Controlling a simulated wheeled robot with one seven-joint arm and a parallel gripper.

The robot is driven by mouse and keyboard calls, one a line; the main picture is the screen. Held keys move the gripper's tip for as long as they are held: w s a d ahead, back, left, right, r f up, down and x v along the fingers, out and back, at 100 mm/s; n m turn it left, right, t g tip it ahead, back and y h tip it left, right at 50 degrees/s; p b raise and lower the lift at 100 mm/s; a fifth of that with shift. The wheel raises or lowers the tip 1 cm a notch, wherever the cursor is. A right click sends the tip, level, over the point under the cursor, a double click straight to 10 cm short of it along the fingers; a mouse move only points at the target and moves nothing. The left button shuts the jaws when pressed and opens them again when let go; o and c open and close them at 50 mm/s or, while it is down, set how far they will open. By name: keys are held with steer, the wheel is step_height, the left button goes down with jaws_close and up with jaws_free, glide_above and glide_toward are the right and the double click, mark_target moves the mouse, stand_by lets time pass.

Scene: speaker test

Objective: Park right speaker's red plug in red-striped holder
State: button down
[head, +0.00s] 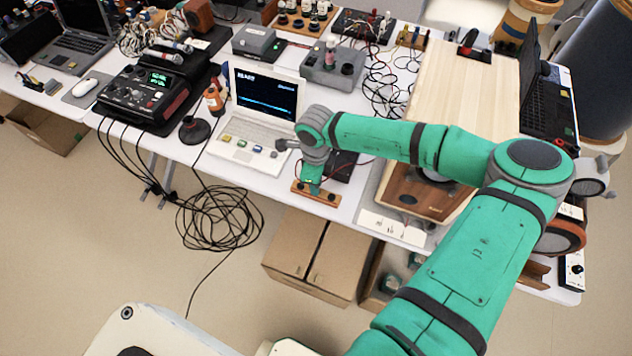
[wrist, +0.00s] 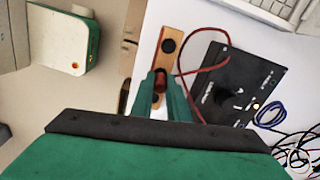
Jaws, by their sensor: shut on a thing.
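My gripper (head: 313,188) is shut on the red plug (wrist: 160,80), which shows as a dark red piece between the fingers in the wrist view. A red cable (wrist: 205,32) loops from near the plug over to a black box (wrist: 240,85). The wooden holder (head: 331,199) lies near the table's front edge, right under my gripper; it also shows in the wrist view (wrist: 173,32), with round black spots. The fingers hide its middle. I cannot make out a red stripe, or whether the plug is in the holder or just above it. A wooden speaker cabinet (head: 425,197) lies to the right.
A white laptop (head: 250,120) stands open just left of my gripper. A white power strip (head: 392,228) lies to the right at the front edge. Loose cables (head: 385,85) lie behind. Cardboard boxes (head: 310,262) stand on the floor below the edge.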

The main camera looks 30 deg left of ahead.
steer(key=shift+f, duration=0.55)
steer(key=c, duration=1.6)
jaws_free()
steer(key=shift+c, duration=0.2)
steer(key=shift+r, duration=0.1)
steer(key=shift+r, duration=3.65)
